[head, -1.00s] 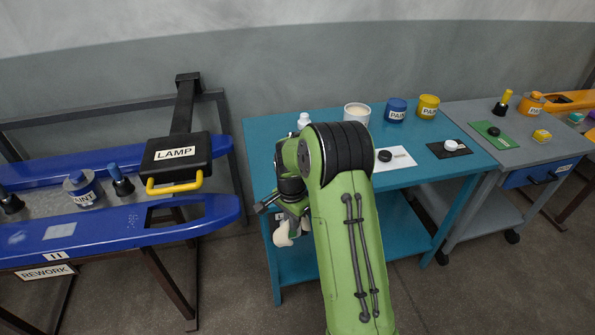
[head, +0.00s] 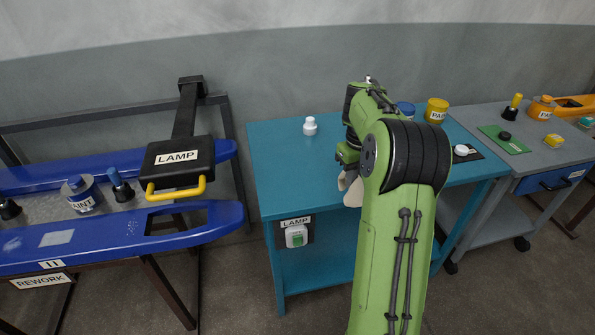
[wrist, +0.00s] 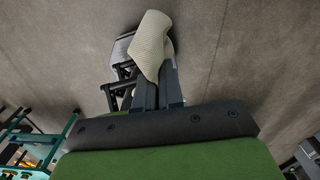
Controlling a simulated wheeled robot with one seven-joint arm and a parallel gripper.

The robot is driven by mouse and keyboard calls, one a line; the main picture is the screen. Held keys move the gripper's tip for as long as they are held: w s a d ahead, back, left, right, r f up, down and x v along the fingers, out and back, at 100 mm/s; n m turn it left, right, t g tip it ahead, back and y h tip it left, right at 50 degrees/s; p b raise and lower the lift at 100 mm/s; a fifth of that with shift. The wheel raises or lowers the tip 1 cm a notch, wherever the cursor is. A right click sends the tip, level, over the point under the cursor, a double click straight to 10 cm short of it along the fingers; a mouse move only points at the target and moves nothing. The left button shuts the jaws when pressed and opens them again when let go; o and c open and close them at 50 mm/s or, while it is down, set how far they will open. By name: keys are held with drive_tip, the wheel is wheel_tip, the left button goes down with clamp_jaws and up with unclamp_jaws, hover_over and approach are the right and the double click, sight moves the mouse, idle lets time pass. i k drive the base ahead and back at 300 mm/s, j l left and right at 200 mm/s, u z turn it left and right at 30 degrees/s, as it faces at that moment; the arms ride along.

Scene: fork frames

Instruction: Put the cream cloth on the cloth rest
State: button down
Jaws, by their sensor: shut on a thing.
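The cream cloth (head: 352,188) hangs from my gripper at the front of the teal table (head: 280,165), partly hidden by my green arm. In the wrist view the cloth (wrist: 152,42) is a folded, ribbed pale piece at the ends of my gripper's fingers (wrist: 157,84), over the grey floor. My gripper is shut on it. In the head view my wrist and arm hide most of the gripper. I cannot pick out the cloth rest in either view; my arm covers the middle of the teal table.
The black lamp unit (head: 178,160) stands left. A switch box (head: 296,235) is on the table's front.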

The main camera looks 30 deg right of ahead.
sight(296, 173)
drive_tip(key=i, duration=0.9)
